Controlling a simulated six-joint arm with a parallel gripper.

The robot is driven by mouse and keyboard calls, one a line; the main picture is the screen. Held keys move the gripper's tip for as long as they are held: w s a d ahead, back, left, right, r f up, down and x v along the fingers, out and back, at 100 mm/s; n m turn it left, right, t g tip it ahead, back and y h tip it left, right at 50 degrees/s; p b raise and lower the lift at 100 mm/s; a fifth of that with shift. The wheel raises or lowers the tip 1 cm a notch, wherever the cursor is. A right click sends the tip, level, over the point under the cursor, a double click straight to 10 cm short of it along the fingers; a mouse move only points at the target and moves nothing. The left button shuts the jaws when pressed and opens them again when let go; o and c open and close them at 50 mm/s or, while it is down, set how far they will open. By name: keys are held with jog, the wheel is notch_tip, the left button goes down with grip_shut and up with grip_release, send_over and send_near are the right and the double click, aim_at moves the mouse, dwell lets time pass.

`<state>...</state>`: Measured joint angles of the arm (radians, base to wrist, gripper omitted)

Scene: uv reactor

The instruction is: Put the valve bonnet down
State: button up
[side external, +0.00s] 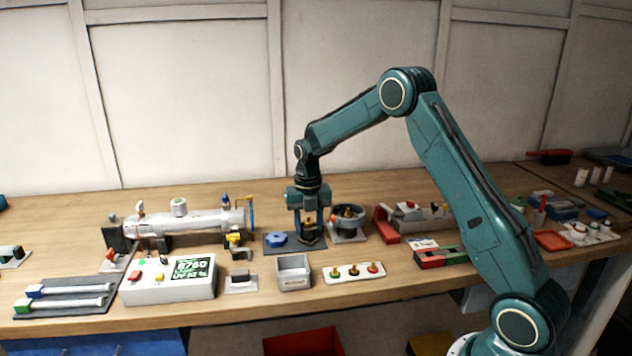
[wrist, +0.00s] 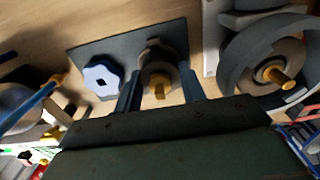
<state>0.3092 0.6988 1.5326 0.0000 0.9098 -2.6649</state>
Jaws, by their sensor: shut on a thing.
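My gripper (side external: 309,230) points straight down over the dark mat (side external: 275,251) and is shut on the valve bonnet (side external: 312,240). In the wrist view the bonnet (wrist: 156,57), a dark brownish round part with a brass stem, sits between the two fingers of my gripper (wrist: 160,82). It is over the right part of the mat (wrist: 128,38), at or very near its surface; I cannot tell whether it touches. A blue handwheel (side external: 275,239) lies on the mat to the left, apart from the bonnet; it also shows in the wrist view (wrist: 102,76).
A grey round housing (side external: 348,218) with a brass stem stands close on the right. The white reactor tube (side external: 195,222) is at the left. In front are a grey bin (side external: 293,283) and a white strip (side external: 345,281) with several small knobs.

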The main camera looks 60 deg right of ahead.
aim_at(308, 216)
jog(key=shift+f, duration=0.1)
jog(key=o, duration=0.9)
notch_tip(308, 216, up, 11)
jog(key=shift+r, duration=0.65)
